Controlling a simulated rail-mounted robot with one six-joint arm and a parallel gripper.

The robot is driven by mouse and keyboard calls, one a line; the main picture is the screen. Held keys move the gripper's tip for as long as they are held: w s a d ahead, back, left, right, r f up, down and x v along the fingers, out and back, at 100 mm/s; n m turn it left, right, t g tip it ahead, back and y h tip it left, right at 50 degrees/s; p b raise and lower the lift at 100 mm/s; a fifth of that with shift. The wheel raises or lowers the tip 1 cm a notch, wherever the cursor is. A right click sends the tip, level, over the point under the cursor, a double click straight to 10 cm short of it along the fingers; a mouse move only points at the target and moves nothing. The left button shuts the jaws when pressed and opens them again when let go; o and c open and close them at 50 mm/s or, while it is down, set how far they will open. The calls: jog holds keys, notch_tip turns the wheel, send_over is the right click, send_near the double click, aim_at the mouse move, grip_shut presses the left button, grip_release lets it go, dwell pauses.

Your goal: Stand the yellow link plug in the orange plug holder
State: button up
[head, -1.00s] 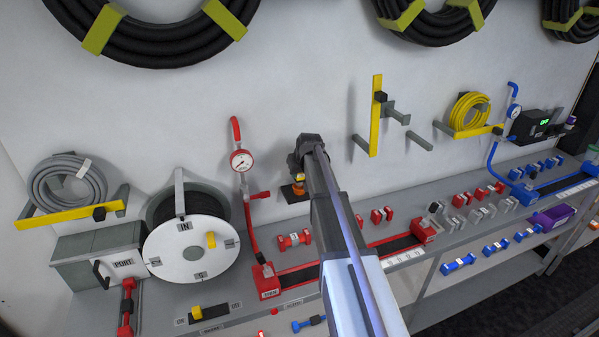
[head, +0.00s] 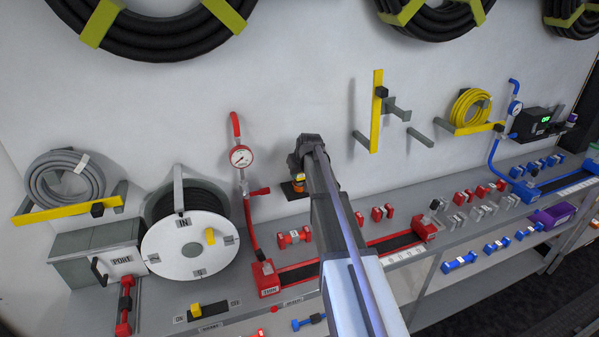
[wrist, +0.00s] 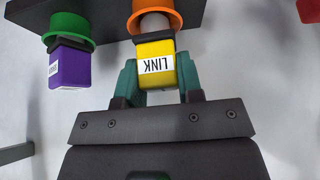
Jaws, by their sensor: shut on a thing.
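The yellow link plug (wrist: 155,64), with a white LINK label, is between the two green fingers of my gripper (wrist: 160,85) in the wrist view. My gripper is shut on it. The orange plug holder (wrist: 136,22) is a ring at the top of that view. The plug's pale end lies at the ring's opening, lined up with it; I cannot tell how deep it sits. In the head view my gripper (head: 299,178) is near the wall, with a small orange and yellow patch (head: 298,186) beneath it, mostly hidden by my arm.
A purple plug (wrist: 68,66) sits in a green holder (wrist: 69,27) close beside, on the same dark bracket (wrist: 100,12). In the head view a red pipe with a gauge (head: 241,157) stands left of my gripper. Red couplings (head: 294,237) lie on the bench below.

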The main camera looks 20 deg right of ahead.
jog(key=shift+f+b, duration=0.6)
jog(key=shift+b, duration=0.05)
jog(key=o, duration=0.7)
jog(key=shift+r, duration=0.1)
jog(key=p+v, duration=0.9)
jog(key=v, duration=0.2)
jog(key=shift+p, duration=0.3)
